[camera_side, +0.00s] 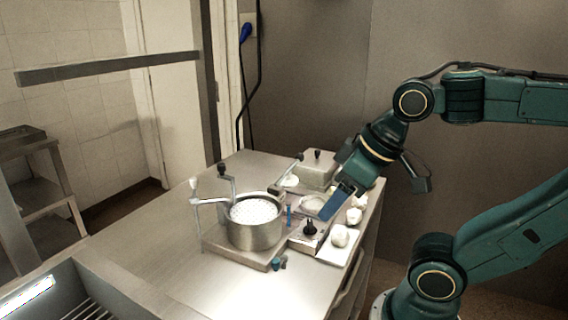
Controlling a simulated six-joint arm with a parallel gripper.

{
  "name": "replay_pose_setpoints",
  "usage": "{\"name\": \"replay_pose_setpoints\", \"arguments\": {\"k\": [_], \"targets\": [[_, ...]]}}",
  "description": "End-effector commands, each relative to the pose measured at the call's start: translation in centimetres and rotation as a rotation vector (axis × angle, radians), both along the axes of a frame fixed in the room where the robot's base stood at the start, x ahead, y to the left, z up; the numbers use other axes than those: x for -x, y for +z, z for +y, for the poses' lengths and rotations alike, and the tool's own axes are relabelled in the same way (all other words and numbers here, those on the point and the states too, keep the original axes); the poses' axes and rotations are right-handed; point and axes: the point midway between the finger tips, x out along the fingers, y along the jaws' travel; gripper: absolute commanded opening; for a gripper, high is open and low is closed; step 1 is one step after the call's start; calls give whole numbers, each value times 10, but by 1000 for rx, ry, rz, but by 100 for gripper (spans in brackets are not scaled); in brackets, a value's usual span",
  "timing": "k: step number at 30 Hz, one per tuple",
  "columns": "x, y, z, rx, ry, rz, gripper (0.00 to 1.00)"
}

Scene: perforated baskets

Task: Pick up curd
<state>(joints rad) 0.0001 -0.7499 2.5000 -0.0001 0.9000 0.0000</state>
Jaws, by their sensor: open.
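Several white lumps that look like curd stand in a row on a pale board (330,257) at the right side of the table. The nearest curd lump (340,236) is the largest in view, with another lump (354,215) behind it and a third (362,200) farther back. My gripper (332,210) reaches in from the right, its blue fingers pointing down and left. The fingers are just left of the lumps in the picture, above a shallow round dish (313,206). I see nothing held. The gap between the fingers is hard to make out.
A steel pot (256,236) with a white perforated insert (254,210) stands on a base plate with crank handles, left of my gripper. A lidded metal box (316,172) stands behind. The table's front left is clear.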

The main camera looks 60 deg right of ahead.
Motion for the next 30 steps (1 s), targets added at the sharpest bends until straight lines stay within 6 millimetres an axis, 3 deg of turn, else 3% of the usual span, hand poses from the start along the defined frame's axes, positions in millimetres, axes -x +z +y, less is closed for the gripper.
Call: {"name": "replay_pose_setpoints", "arguments": {"k": [17, 23, 30], "targets": [[-10, -2, -12, 12, -22, 57, 56], [-26, -7, -35, 16, -51, 147, 56], [-42, -18, -75, -13, -83, 266, 56]]}}
